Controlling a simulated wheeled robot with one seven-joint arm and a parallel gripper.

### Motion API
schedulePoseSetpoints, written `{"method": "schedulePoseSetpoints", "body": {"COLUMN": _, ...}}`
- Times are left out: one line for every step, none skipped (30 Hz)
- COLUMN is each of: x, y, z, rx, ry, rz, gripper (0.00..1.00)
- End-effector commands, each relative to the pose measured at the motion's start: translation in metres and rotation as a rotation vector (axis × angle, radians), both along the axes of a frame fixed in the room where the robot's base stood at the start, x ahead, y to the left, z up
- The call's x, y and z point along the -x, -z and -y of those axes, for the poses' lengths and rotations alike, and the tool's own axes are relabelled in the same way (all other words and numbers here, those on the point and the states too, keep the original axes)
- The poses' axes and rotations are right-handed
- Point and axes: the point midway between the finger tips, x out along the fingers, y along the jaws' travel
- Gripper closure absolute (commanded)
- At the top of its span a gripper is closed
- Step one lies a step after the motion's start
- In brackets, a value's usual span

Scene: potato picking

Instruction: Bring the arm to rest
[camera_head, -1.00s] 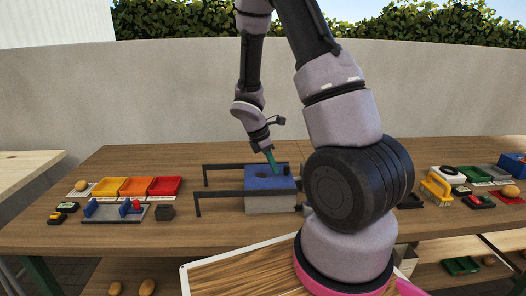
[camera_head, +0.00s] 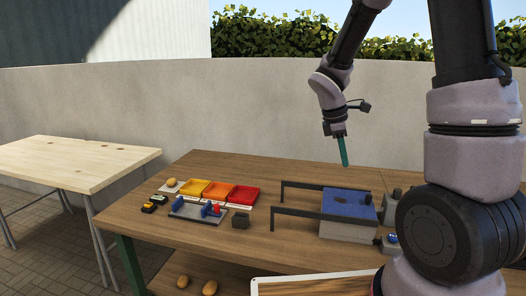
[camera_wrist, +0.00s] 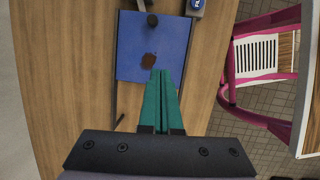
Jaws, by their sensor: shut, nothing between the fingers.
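My gripper (camera_head: 344,164) is raised in the air above the wooden table, its green fingers pointing down. The fingers also show in the wrist view (camera_wrist: 162,75), lying together with nothing between them. A grey box with a blue top (camera_head: 347,203) stands on the table below and is apart from the fingers. The thick part of my arm fills the right side of the head view.
Yellow, orange and red trays (camera_head: 217,191) sit on the wooden table (camera_head: 190,238), with a grey fixture (camera_head: 197,211) before them. A black rail (camera_head: 313,186) runs beside the blue-topped box. A pale table (camera_head: 75,163) stands at the left. A pink-framed chair (camera_wrist: 262,65) shows in the wrist view.

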Motion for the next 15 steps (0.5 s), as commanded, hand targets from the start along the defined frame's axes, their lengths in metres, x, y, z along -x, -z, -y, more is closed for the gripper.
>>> {"method": "schedulePoseSetpoints", "body": {"x": 0.007, "y": -0.021, "z": 0.001, "rx": -0.038, "ry": 0.095, "rz": 0.062, "gripper": 1.0}}
{"method": "schedulePoseSetpoints", "body": {"x": 0.012, "y": -0.031, "z": 0.001, "rx": -0.063, "ry": 0.159, "rz": 0.096, "gripper": 1.0}}
{"method": "schedulePoseSetpoints", "body": {"x": 0.019, "y": -0.046, "z": 0.0, "rx": -0.099, "ry": 0.249, "rz": 0.142, "gripper": 1.0}}
{"method": "schedulePoseSetpoints", "body": {"x": 0.025, "y": -0.056, "z": -0.001, "rx": -0.128, "ry": 0.316, "rz": 0.176, "gripper": 1.0}}
{"method": "schedulePoseSetpoints", "body": {"x": 0.031, "y": -0.066, "z": -0.001, "rx": -0.157, "ry": 0.383, "rz": 0.208, "gripper": 1.0}}
{"method": "schedulePoseSetpoints", "body": {"x": 0.039, "y": -0.079, "z": -0.002, "rx": -0.197, "ry": 0.471, "rz": 0.249, "gripper": 1.0}}
{"method": "schedulePoseSetpoints", "body": {"x": 0.045, "y": -0.088, "z": -0.003, "rx": -0.229, "ry": 0.536, "rz": 0.278, "gripper": 1.0}}
{"method": "schedulePoseSetpoints", "body": {"x": 0.051, "y": -0.097, "z": -0.004, "rx": -0.261, "ry": 0.6, "rz": 0.306, "gripper": 1.0}}
{"method": "schedulePoseSetpoints", "body": {"x": 0.059, "y": -0.109, "z": -0.005, "rx": -0.305, "ry": 0.686, "rz": 0.342, "gripper": 1.0}}
{"method": "schedulePoseSetpoints", "body": {"x": 0.066, "y": -0.117, "z": -0.007, "rx": -0.341, "ry": 0.748, "rz": 0.367, "gripper": 1.0}}
{"method": "schedulePoseSetpoints", "body": {"x": 0.072, "y": -0.125, "z": -0.008, "rx": -0.377, "ry": 0.812, "rz": 0.39, "gripper": 1.0}}
{"method": "schedulePoseSetpoints", "body": {"x": 0.081, "y": -0.136, "z": -0.01, "rx": -0.425, "ry": 0.894, "rz": 0.421, "gripper": 1.0}}
{"method": "schedulePoseSetpoints", "body": {"x": 0.088, "y": -0.143, "z": -0.011, "rx": -0.463, "ry": 0.956, "rz": 0.442, "gripper": 1.0}}
{"method": "schedulePoseSetpoints", "body": {"x": 0.095, "y": -0.151, "z": -0.013, "rx": -0.501, "ry": 1.017, "rz": 0.462, "gripper": 1.0}}
{"method": "schedulePoseSetpoints", "body": {"x": 0.104, "y": -0.16, "z": -0.016, "rx": -0.554, "ry": 1.095, "rz": 0.485, "gripper": 1.0}}
